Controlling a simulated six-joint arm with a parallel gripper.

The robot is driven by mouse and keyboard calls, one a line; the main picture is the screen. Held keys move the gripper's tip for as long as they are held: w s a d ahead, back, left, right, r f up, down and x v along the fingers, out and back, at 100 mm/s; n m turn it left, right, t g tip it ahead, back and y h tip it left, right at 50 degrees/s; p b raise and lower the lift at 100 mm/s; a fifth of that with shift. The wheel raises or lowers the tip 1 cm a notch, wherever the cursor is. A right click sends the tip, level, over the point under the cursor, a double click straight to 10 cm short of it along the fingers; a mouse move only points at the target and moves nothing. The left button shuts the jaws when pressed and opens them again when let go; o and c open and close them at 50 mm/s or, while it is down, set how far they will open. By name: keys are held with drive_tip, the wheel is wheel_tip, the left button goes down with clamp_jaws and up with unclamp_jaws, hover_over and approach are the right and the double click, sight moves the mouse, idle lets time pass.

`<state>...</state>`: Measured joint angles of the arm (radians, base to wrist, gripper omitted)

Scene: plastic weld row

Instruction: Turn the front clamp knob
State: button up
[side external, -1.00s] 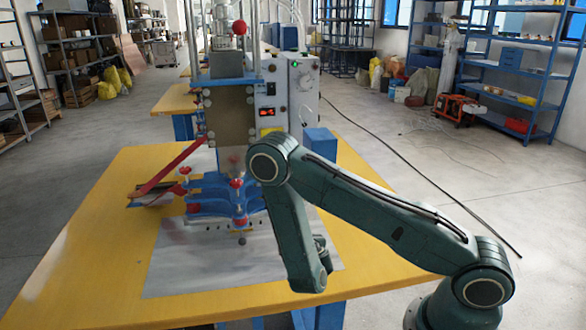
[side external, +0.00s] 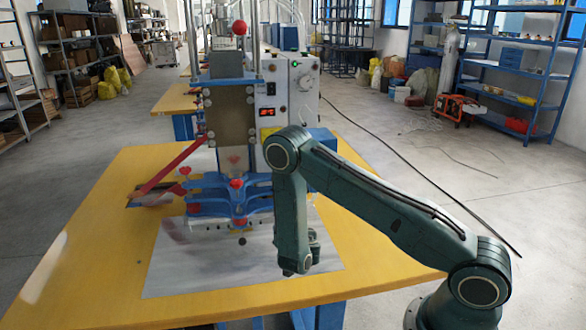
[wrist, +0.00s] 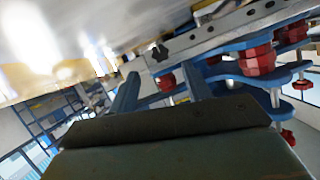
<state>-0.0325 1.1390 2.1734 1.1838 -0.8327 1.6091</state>
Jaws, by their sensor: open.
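A small black star-shaped knob (side external: 242,241) sits low at the front of the blue clamp frame. In the wrist view the black knob (wrist: 160,52) shows on the front of a metal bar. My gripper (wrist: 160,72) is open, its two teal fingers either side of the knob in the picture, with nothing between them. I cannot tell how far the fingertips are from the knob. In the side view my wrist is right of the knob, and the fingers cannot be made out.
Red knobs (side external: 237,184) stand on the blue clamp arms (side external: 208,208), close beside the gripper in the wrist view. The welding machine (side external: 235,120) rises behind. A grey sheet (side external: 195,265) covers the yellow table (side external: 95,235), whose left side is mostly clear.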

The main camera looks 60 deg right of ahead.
drive_tip(key=shift+x, duration=3.45)
drive_tip(key=c, duration=1)
